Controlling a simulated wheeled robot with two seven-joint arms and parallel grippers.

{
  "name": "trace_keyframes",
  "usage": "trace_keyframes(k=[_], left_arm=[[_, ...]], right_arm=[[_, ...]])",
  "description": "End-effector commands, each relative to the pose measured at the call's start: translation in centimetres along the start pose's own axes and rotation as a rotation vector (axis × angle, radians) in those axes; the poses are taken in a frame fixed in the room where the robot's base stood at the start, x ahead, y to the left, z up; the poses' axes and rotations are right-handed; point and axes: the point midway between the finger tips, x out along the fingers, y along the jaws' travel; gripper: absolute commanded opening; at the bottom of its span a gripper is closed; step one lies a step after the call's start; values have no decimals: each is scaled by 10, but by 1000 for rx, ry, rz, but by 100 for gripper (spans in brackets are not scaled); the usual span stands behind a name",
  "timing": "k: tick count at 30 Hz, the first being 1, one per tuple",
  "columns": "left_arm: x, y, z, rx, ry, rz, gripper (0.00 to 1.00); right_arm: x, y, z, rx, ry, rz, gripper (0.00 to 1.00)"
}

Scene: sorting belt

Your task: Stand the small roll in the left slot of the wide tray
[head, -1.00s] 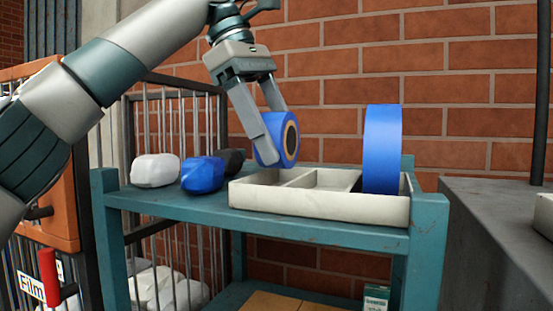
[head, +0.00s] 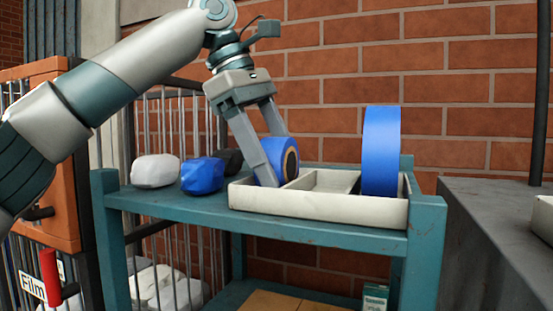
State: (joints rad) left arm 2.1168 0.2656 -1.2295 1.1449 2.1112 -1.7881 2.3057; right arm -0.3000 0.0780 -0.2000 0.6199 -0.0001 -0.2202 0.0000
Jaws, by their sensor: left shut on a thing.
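The small roll (head: 277,155) is blue with a tan core ring and dark centre. My left gripper (head: 272,168) is shut on it, with one finger on its near side and the other behind. The roll is upright, its lower part inside the left slot of the wide tray (head: 315,206). The tray's front wall hides its bottom, so I cannot tell whether it touches the floor. A large blue roll (head: 381,150) stands upright in the tray's right slot. My right gripper is not in view.
The tray sits on a teal shelf rack (head: 200,207). Left of it lie a white bundle (head: 155,170), a blue bundle (head: 202,174) and a dark bundle (head: 231,161). A brick wall (head: 445,105) stands behind. A grey block (head: 492,235) is at right.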

Motion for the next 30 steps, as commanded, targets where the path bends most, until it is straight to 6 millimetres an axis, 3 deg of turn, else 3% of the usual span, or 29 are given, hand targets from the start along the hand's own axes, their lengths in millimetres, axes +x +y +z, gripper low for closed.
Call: trace_keyframes(k=[5, 6, 8, 23, 30], left_arm=[[3, -1, -1, 1, 0, 0, 42], [3, -1, -1, 1, 0, 0, 72], [2, -1, -1, 1, 0, 0, 86], [-3, 0, 0, -1, 0, 1, 86], [-24, 0, 0, 0, -2, 1, 86]], right_arm=[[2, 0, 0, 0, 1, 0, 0], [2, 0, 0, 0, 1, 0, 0], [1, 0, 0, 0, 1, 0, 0], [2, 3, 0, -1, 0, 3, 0], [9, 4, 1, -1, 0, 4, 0]])
